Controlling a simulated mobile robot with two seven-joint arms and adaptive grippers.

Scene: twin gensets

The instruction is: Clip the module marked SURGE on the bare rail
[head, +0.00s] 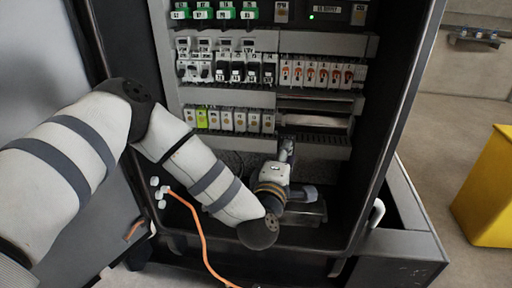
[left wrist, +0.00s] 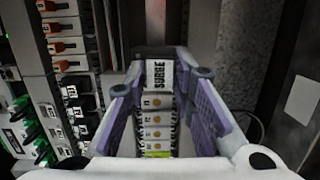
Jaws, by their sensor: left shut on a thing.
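The module marked SURGE (left wrist: 158,75) is a white block with a black label, between the fingertips of my left gripper (left wrist: 160,88) in the left wrist view. The gripper is shut on it. In the head view my left gripper (head: 287,150) points up, just below and right of the lower row of modules (head: 228,120); the held module is hard to make out there. A pale bare strip (head: 312,121), which looks like the bare rail, lies right of that row. Whether the module touches it I cannot tell. My right gripper is not in view.
Breakers (head: 218,66) and orange-marked modules (head: 322,74) fill the row above. Slotted ducts (head: 315,142) run between rows. The cabinet's right wall (head: 385,130) stands close by. An orange cable (head: 197,230) hangs at lower left. A yellow box (head: 485,195) stands outside.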

